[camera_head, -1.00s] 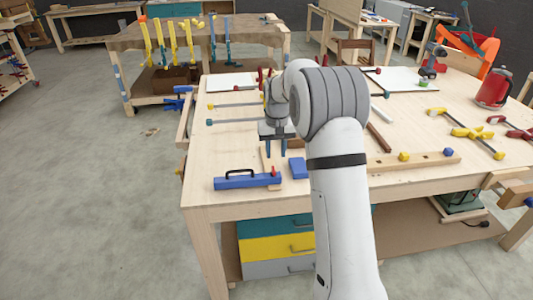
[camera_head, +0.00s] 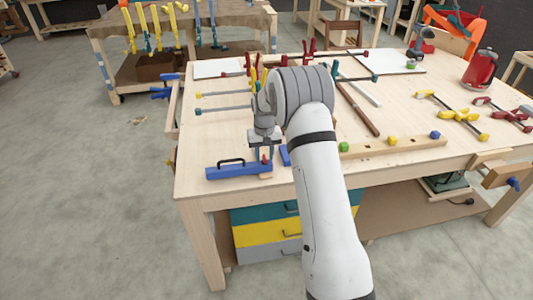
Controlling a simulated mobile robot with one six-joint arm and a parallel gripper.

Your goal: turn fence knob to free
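A long blue fence (camera_head: 225,173) with a black loop handle lies near the front left edge of the table. A small red knob (camera_head: 265,159) shows at the fence's right end, with a small wooden piece below it. My gripper (camera_head: 264,154) points down right over that end, its dark fingertips at the red knob. I cannot tell whether the fingers touch the knob or how far apart they are. A blue block (camera_head: 285,156) stands just right of the gripper, partly hidden by my arm.
A wooden rail (camera_head: 415,145) with green, yellow and blue knobs lies to the right. The table's front left corner is bare.

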